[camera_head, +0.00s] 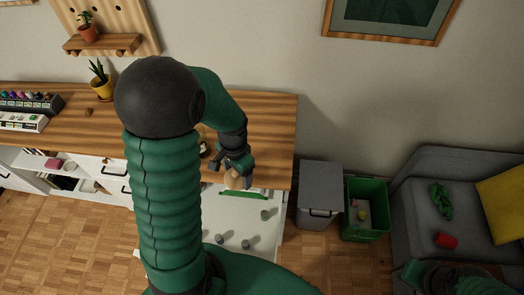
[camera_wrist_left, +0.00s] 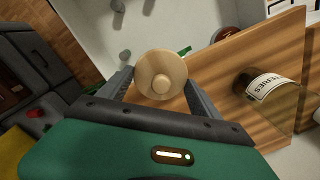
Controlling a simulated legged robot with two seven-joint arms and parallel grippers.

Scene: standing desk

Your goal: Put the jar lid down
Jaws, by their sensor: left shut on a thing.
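The jar lid is a round, light wooden disc with a small knob, seen in the left wrist view (camera_wrist_left: 161,72) and in the head view (camera_head: 234,181). My left gripper (camera_head: 238,168) is shut on it, with a finger on either side of the disc. It holds the lid near the front edge of the wooden desk top (camera_head: 268,128). A glass jar (camera_wrist_left: 268,88) with a white label ending in "TERIES" shows on the desk top in the wrist view. In the head view my arm largely hides the jar.
A potted plant (camera_head: 102,82) and a rack of small bottles (camera_head: 30,103) stand on the left of the desk top. Its right end is clear. A grey bin (camera_head: 320,186) and green crate (camera_head: 366,224) stand on the floor beside a grey sofa (camera_head: 418,200).

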